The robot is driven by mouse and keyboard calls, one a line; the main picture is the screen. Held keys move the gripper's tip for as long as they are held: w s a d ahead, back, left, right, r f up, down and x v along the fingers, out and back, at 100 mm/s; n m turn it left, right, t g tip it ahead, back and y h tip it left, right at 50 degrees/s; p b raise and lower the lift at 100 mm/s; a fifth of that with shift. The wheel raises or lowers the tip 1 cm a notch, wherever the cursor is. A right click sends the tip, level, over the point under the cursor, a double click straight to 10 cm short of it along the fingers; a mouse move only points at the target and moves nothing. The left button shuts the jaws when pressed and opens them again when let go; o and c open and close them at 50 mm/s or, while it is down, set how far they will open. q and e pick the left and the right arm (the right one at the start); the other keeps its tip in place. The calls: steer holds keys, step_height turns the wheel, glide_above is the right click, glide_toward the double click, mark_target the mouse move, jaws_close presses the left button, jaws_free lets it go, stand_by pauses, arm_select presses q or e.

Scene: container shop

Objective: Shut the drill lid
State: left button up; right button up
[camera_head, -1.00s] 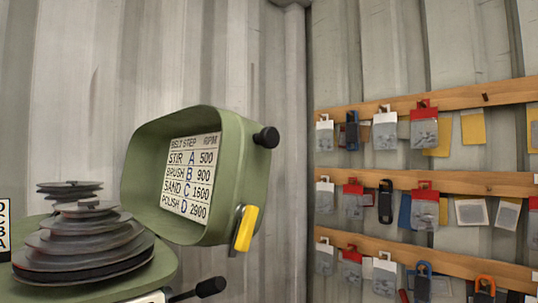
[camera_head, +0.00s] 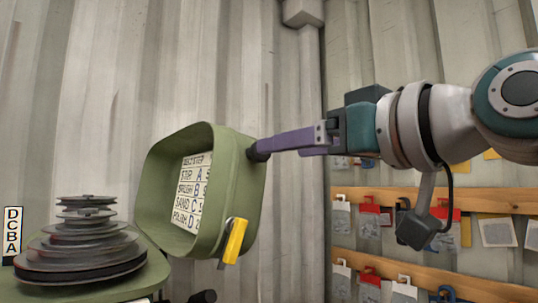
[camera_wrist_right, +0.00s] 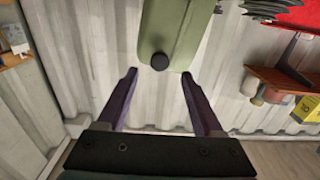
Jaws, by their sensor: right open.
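The green drill lid (camera_head: 225,190) stands open in the head view, tilted up, its hollow inside with a belt-step chart (camera_head: 190,190) facing left. A yellow latch (camera_head: 235,240) hangs at its lower right edge. My right gripper (camera_head: 258,150) reaches in from the right, its purple fingertips at the lid's black knob, which they mostly hide there. In the right wrist view the gripper (camera_wrist_right: 158,75) is open, with the knob (camera_wrist_right: 159,61) centred between the fingertips and not clamped. The stepped pulleys (camera_head: 85,245) sit uncovered at the lower left. My left gripper is out of view.
A corrugated wall (camera_head: 215,70) rises behind the lid. Wooden rails (camera_head: 470,200) with hanging packets fill the right side. A red object (camera_wrist_right: 300,18) and a wooden shelf (camera_wrist_right: 280,80) show at the right of the wrist view.

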steer(key=shift+x, duration=2.55)
steer(key=shift+c, duration=0.3)
jaws_close()
